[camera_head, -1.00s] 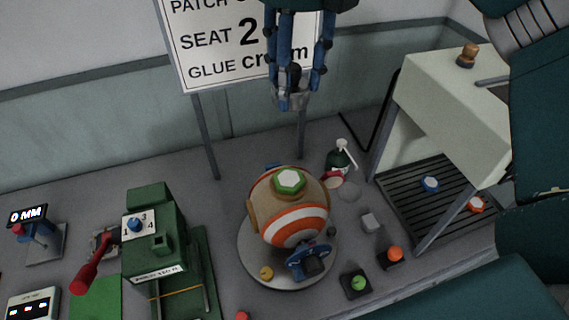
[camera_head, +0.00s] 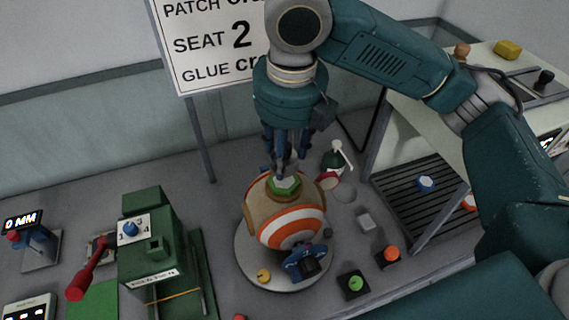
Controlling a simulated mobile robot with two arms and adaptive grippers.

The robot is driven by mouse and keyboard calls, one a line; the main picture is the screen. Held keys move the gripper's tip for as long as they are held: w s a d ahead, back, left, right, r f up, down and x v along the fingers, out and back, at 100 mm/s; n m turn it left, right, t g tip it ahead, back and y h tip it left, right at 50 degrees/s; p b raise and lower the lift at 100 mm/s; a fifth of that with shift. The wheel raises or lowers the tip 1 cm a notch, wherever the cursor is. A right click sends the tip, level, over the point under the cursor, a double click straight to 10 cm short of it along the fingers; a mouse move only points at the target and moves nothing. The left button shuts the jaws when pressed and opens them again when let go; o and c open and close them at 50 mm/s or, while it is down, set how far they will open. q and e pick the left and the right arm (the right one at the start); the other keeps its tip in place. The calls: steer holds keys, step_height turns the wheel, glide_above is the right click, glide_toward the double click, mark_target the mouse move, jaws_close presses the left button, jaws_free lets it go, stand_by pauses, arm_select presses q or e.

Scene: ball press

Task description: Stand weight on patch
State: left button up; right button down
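The patch (camera_head: 285,187) is a green hexagon with a pale middle, on top of the orange, white and tan ball (camera_head: 291,231). My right gripper (camera_head: 284,168) reaches down from above, its fingers close together just over the patch. A small grey weight (camera_head: 293,157) shows partly between the fingers; most of it is hidden. I cannot tell whether its base touches the patch. My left gripper is not in view.
The ball sits on a round grey plate (camera_head: 248,259). A green press (camera_head: 150,250) with a red lever stands left. A pale machine with a slatted rack (camera_head: 397,200) is at right. Green (camera_head: 355,283) and orange (camera_head: 391,254) buttons are in front.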

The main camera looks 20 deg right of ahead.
mark_target(288, 165)
steer(key=shift+f, duration=1.95)
steer(key=c, duration=1)
jaws_free()
steer(key=shift+f, duration=0.15)
steer(key=r, duration=0.4)
steer(key=s+r, duration=0.1)
steer(key=r, duration=0.3)
steer(key=s+r, duration=0.1)
steer(key=r, duration=0.3)
steer(key=shift+r, duration=0.1)
